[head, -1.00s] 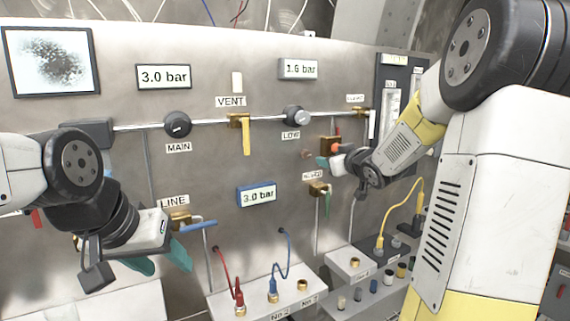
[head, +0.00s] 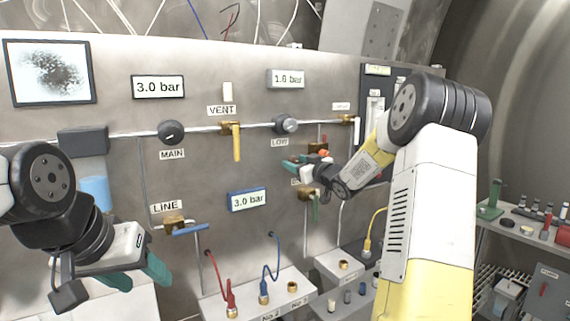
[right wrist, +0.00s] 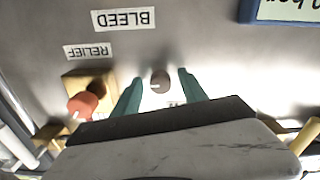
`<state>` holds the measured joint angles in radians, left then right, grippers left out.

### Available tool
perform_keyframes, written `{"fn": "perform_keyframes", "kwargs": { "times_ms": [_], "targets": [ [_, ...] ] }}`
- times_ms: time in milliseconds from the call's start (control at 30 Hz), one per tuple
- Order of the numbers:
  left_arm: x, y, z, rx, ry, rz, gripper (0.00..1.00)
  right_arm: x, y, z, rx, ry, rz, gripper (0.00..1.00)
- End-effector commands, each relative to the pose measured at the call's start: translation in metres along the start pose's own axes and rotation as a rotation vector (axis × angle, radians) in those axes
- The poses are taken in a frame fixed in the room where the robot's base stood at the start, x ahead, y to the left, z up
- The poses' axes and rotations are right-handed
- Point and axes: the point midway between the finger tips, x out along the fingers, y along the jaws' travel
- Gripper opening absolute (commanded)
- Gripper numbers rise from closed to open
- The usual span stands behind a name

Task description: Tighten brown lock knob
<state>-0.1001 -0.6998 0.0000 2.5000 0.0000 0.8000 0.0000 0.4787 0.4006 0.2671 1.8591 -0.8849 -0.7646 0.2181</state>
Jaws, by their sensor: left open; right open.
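The brown lock knob (right wrist: 160,81) is a small round grey-brown knob with a pale mark, on the panel in the right wrist view. My right gripper (right wrist: 159,84) is open, with one teal finger on each side of the knob and visible gaps between. Whether the fingers reach past its face I cannot tell. In the head view my right gripper (head: 294,165) is at the panel beside the brass relief block and hides the knob. My left gripper (head: 138,272) is open and empty at the lower left, in front of the panel.
The relief block (right wrist: 90,84) with its red knob (right wrist: 82,105) sits close beside my right gripper. The green-handled bleed valve (head: 313,200) is just below it. The blue-framed gauge (head: 247,200) and the LOW knob (head: 285,124) are nearby.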

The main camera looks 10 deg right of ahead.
Motion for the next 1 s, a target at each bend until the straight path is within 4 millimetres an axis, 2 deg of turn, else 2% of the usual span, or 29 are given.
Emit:
{"fn": "perform_keyframes", "kwargs": {
  "times_ms": [200,467,767,1000],
  "targets": [
    [0.0,0.0,0.0,0.0,0.0,0.0,0.52,0.0005,-0.0002,0.0,0.0,0.0,0.0,0.5],
    [-0.0001,0.0,0.0,0.0,0.0,0.0,0.52,0.0003,-0.0002,0.0,0.0,0.0,0.0,0.0],
    [-0.0001,0.0,0.0,0.0,0.0,0.0,0.52,0.0002,-0.0002,0.0001,-0.021,-0.001,0.0,0.0],
    [0.0,0.0,0.0,0.0,0.0,0.0,0.52,0.0004,-0.0006,-0.0001,-0.132,-0.001,-0.001,0.0]
  ]
}}
